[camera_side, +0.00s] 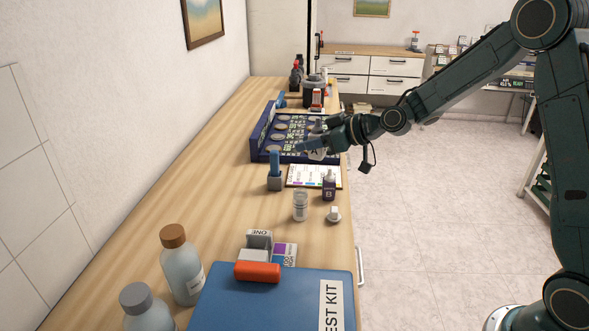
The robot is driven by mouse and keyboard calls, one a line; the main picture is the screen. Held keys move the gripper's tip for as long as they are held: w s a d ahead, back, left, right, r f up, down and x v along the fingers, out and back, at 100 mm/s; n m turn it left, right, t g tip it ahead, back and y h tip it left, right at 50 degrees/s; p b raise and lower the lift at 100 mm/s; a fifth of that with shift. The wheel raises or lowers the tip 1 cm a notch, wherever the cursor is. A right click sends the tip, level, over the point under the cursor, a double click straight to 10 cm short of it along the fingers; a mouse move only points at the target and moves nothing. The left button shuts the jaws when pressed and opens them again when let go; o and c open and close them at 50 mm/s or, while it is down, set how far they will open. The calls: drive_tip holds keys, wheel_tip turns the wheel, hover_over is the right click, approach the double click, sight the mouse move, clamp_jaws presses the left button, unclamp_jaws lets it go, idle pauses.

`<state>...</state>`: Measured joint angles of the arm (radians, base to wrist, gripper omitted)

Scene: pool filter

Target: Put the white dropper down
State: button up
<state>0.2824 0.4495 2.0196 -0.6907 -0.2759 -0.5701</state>
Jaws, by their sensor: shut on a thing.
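My gripper (312,142) reaches in from the right over the counter and is shut on the white dropper (316,154).
Near it are a colour card (302,176), a dark bottle B (329,187), a clear vial (300,207), a white cap (334,215) and a blue-topped item (275,172). A blue test kit case (260,305) lies nearer.

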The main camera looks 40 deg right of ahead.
drive_tip(key=s+a+r+n+g+y, duration=0.2)
drive_tip(key=s+a+n+y, duration=0.25)
drive_tip(key=s, duration=0.55)
drive_tip(key=shift+m+h, duration=0.35)
drive_tip(key=f, duration=1.6)
drive_tip(key=shift+w, duration=0.3)
drive_tip(key=shift+f, duration=0.1)
drive_tip(key=shift+f, duration=1.75)
drive_tip(key=shift+f, duration=0.15)
drive_tip(key=o, duration=1)
drive_tip(key=shift+c, duration=0.2)
